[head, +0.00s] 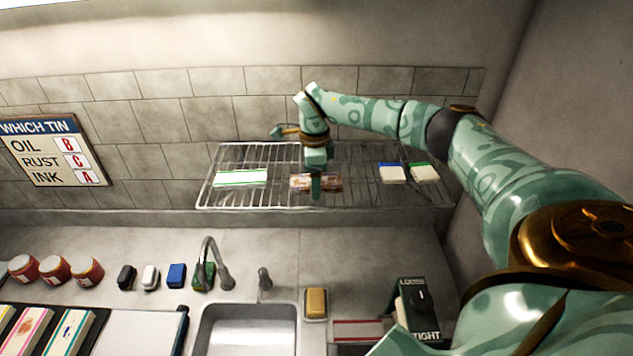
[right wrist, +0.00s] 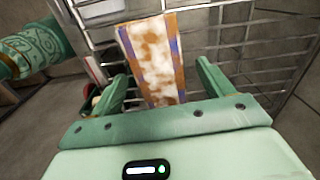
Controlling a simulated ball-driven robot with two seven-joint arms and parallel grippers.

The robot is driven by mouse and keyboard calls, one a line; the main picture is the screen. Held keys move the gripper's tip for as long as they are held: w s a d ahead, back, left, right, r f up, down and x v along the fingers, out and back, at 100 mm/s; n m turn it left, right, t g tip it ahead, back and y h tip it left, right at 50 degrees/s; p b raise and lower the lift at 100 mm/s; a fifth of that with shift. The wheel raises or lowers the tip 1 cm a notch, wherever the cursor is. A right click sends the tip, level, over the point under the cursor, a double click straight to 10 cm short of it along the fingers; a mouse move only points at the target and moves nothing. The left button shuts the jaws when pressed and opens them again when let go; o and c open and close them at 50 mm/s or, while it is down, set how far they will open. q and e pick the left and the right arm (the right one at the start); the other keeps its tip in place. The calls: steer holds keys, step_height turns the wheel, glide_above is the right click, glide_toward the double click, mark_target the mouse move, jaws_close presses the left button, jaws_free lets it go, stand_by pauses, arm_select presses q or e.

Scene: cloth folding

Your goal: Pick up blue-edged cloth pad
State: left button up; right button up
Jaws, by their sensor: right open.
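A brown-stained white cloth pad (head: 300,182) with bluish-purple edge stripes lies on the wire rack, near its middle. In the right wrist view the pad (right wrist: 152,52) shows its stains and stripes, with its near end between my right gripper's fingers. My right gripper (head: 316,187) is above the pad in the head view. In the right wrist view the gripper (right wrist: 160,76) is open, one finger each side of the pad, with gaps. Whether the fingertips reach the pad's level is unclear. Another white pad (head: 391,174) with a blue edge lies farther right on the rack. My left gripper is not in view.
The wire rack (head: 275,157) also holds a green-edged pad (head: 240,178) at left and another (head: 425,173) at right. A tiled wall stands behind.

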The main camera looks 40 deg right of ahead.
steer(key=c, duration=1.1)
steer(key=shift+r, duration=0.2)
steer(key=shift+r, duration=0.25)
steer(key=r, duration=0.1)
steer(key=r+b, duration=0.1)
steer(key=r, duration=0.1)
steer(key=shift+a+b, duration=0.25)
steer(key=shift+b, duration=0.05)
steer(key=s+a+r+b, duration=0.1)
steer(key=a+r, duration=0.2)
steer(key=a, duration=0.1)
steer(key=s+a+r+b, duration=0.1)
steer(key=a+r, duration=0.2)
steer(key=a, duration=0.1)
steer(key=s+a+r+b, duration=0.1)
steer(key=a+r, duration=0.2)
steer(key=a, duration=0.2)
steer(key=shift+s+a+r, duration=0.1)
steer(key=shift+s+r, duration=0.05)
steer(key=shift+s, duration=0.25)
